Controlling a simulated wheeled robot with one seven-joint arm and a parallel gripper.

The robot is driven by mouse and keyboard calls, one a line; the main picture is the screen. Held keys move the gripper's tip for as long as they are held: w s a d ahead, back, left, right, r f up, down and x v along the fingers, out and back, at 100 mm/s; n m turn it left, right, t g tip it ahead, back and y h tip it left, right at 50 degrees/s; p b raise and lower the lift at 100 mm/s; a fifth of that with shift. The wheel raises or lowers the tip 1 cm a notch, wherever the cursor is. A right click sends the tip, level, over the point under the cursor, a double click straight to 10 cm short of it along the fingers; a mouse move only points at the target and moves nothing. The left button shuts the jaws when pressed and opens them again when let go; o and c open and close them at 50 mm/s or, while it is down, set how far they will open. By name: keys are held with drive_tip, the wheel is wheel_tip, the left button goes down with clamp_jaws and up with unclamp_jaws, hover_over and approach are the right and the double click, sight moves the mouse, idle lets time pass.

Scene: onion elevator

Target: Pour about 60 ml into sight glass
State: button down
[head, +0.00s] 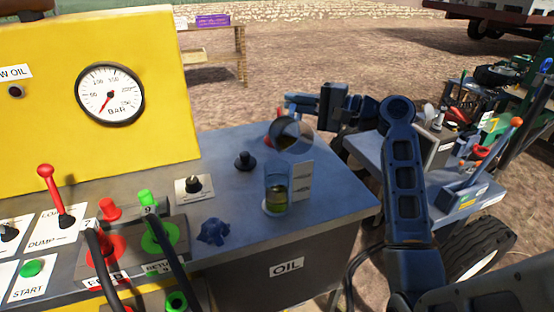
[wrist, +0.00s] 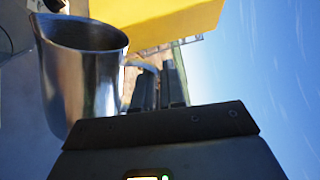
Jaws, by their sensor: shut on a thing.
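My gripper (head: 300,101) is shut on the handle of a metal jug (head: 294,134) above the bench. The jug is tilted, with its mouth towards the head camera and dark liquid showing inside. In the wrist view the jug (wrist: 85,85) is shiny steel with a spout, and my gripper (wrist: 150,88) is at its handle. The sight glass (head: 277,186) stands upright on the bench just below and slightly left of the jug. It holds yellow-green liquid in its lower part. A white marked card (head: 303,181) stands beside it. I cannot make out a stream between jug and glass.
A black knob (head: 245,160) and a blue crumpled cloth (head: 213,231) lie left of the glass. Hoses and red and green couplings (head: 160,236) are at front left. A yellow panel with a gauge (head: 110,94) rises behind. The bench's right end is clear.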

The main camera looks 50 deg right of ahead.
sight(293, 127)
drive_tip(key=shift+d+r+m+p, duration=0.1)
drive_tip(key=shift+d+m+p, duration=0.05)
drive_tip(key=shift+m+p, duration=0.15)
drive_tip(key=shift+r, duration=0.1)
drive_tip(key=shift+w+d+r+m+p, duration=0.15)
drive_tip(key=shift+d+m+p, duration=0.2)
drive_tip(key=shift+p, duration=0.6)
drive_tip(key=shift+d+f+m+p, duration=0.15)
drive_tip(key=shift+f+m+p, duration=0.15)
drive_tip(key=shift+m+p, duration=0.15)
drive_tip(key=d+f+m, duration=0.1)
drive_tip(key=d+f+m+p, duration=0.1)
drive_tip(key=d+f+m, duration=0.1)
drive_tip(key=shift+w+f, duration=0.3)
drive_tip(key=shift+w, duration=0.05)
drive_tip(key=w+d+f+m, duration=0.1)
drive_tip(key=d+f+m, duration=0.3)
drive_tip(key=f, duration=0.4)
drive_tip(key=shift+d+f+m, duration=0.2)
drive_tip(key=shift+d+m, duration=0.05)
drive_tip(key=shift+m, duration=0.45)
